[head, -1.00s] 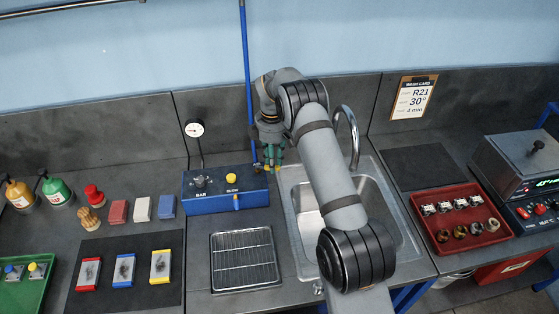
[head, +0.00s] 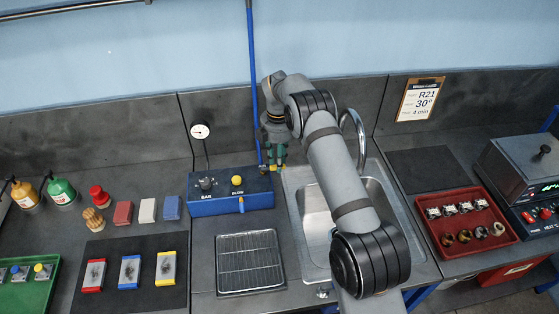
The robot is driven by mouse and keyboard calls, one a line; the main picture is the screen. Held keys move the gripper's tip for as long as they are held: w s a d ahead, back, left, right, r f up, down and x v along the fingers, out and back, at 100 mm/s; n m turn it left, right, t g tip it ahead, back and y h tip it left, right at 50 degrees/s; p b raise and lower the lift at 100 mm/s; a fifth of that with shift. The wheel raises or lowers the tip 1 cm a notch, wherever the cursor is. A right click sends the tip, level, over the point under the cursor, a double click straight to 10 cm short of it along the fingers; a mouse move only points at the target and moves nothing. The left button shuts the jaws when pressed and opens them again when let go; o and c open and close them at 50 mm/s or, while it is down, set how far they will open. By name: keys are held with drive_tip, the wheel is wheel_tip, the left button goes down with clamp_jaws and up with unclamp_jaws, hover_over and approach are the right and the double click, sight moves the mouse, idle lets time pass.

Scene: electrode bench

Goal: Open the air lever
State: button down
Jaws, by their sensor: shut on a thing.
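My gripper (head: 274,164) has dark green fingers and points down at the back left of the sink. It is shut on a small part at the lower end of the blue air pipe (head: 254,100), where the air lever is. The lever itself is mostly hidden by the fingers, so its angle cannot be told. The blue air box (head: 228,203) stands to the left, with a black knob, a yellow button and a small front handle.
A round gauge (head: 200,131) stands behind the box. The steel sink (head: 314,221) and its curved tap (head: 357,130) are right of my gripper. A wire rack (head: 249,262) lies in front of the box. A red tray (head: 434,234) is farther right.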

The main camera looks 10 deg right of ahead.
drive_tip(key=c, duration=1.5)
unclamp_jaws()
wheel_tip(320, 180, up, 12)
drive_tip(key=shift+r, duration=0.1)
wheel_tip(320, 180, down, 12)
drive_tip(key=shift+f, duration=0.1)
drive_tip(key=shift+d, duration=0.1)
